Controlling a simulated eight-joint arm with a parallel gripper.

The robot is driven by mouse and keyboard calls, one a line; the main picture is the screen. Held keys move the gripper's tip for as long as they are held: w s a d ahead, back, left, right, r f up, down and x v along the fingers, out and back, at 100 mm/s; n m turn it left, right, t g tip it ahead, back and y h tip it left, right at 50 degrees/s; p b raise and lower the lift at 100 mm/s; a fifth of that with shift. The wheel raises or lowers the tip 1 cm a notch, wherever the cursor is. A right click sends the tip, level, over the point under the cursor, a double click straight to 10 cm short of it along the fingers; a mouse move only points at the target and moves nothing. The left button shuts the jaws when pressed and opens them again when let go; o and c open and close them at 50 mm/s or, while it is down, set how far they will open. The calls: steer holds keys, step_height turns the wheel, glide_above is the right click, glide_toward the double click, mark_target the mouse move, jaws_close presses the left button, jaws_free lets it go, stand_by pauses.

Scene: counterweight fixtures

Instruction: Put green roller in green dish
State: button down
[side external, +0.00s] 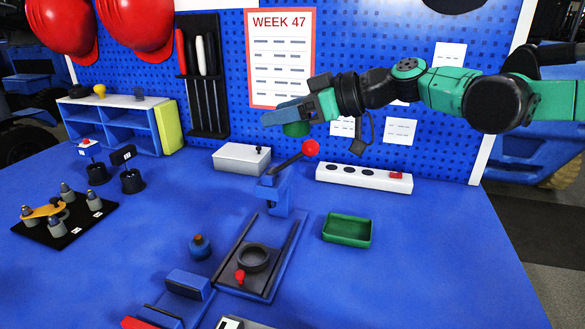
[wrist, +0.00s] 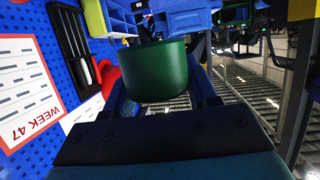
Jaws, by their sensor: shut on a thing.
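My gripper (side external: 290,116) is shut on the green roller (side external: 296,129) and holds it high above the table, in front of the pegboard. In the wrist view the green roller (wrist: 156,72) sits between the two fingers. The green dish (side external: 347,229) is a shallow rectangular tray on the blue table, at the right of the fixtures. It looks empty. My gripper is above and to the left of the dish in the side view. I cannot make out the dish in the wrist view.
A blue lever press (side external: 275,192) with a red knob (side external: 311,147) stands below my gripper. A white power strip (side external: 363,177) lies behind the dish. A dark ring (side external: 253,257) sits on a rail plate left of the dish. The table right of the dish is clear.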

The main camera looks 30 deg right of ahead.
steer(key=w+a+n+g+y, duration=0.2)
steer(key=a+n+g+y, duration=0.25)
steer(key=a, duration=0.25)
glide_above(245, 260)
steer(key=shift+n+g+h, duration=0.35)
steer(key=shift+n+g, duration=0.1)
steer(key=shift+f, duration=2.35)
steer(key=shift+f, duration=0.1)
step_height(245, 260, down, 19)
steer(key=shift+f, duration=0.2)
steer(key=shift+f, duration=0.15)
steer(key=shift+c, duration=1.3)
jaws_free()
